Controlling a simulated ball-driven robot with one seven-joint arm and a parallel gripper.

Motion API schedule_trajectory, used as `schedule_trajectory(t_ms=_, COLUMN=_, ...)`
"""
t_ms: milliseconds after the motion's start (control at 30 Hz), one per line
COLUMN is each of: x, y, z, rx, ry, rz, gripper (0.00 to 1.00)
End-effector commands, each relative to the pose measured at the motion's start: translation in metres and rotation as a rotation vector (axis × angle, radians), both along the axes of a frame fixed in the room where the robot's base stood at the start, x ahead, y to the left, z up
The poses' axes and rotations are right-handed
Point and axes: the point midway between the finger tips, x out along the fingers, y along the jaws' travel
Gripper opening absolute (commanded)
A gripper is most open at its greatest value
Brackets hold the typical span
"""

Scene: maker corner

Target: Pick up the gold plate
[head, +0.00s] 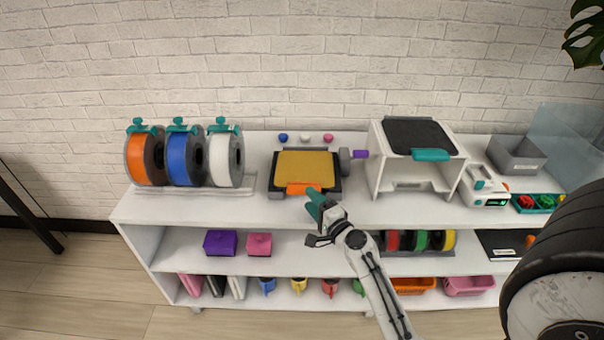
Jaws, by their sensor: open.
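The gold plate (305,164) lies flat on a dark bed or frame on the top shelf, left of the white box-shaped machine. An orange tab (303,188) shows at its front edge. My gripper (315,208) is open, just in front of the plate's front edge, with a teal finger close to the orange tab. I cannot tell whether the finger touches the tab. I see nothing held between the fingers.
Orange, blue and white spools (190,158) stand on a rack at the left. The white machine (417,160) with a teal handle stands at the right. Small blue, white and pink knobs (305,138) sit behind the plate. Lower shelves hold boxes, mugs and more spools.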

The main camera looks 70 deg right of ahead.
Motion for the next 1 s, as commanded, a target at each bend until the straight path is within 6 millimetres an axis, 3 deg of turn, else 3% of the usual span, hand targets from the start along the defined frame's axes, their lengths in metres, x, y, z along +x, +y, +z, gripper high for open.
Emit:
schedule_trajectory(t_ms=633, x=0.054, y=-0.037, z=-0.002, rx=-0.002, ry=0.002, rz=0.002, gripper=0.51)
schedule_trajectory(t_ms=967, x=0.058, y=-0.040, z=-0.003, rx=-0.002, ry=0.004, rz=0.003, gripper=0.51)
schedule_trajectory(t_ms=1000, x=0.058, y=-0.040, z=-0.003, rx=-0.002, ry=0.004, rz=0.003, gripper=0.47)
